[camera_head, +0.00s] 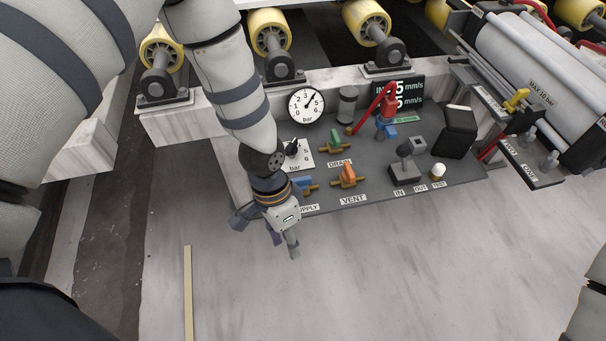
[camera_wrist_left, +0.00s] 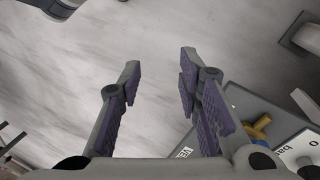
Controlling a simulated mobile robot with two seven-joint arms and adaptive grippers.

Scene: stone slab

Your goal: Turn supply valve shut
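The supply valve (camera_head: 303,183), with a blue handle and brass body, sits on the grey panel (camera_head: 392,180) above the label "SUPPLY", just right of my left wrist. My wrist partly covers the valve and its label. My left gripper (camera_head: 266,234) points down past the panel's front edge, over the pale slab. In the left wrist view the gripper (camera_wrist_left: 158,82) has its two fingers wide apart with nothing between them. My right gripper is not in view.
A black box (camera_head: 457,131) and large cylinder (camera_head: 530,62) stand right.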

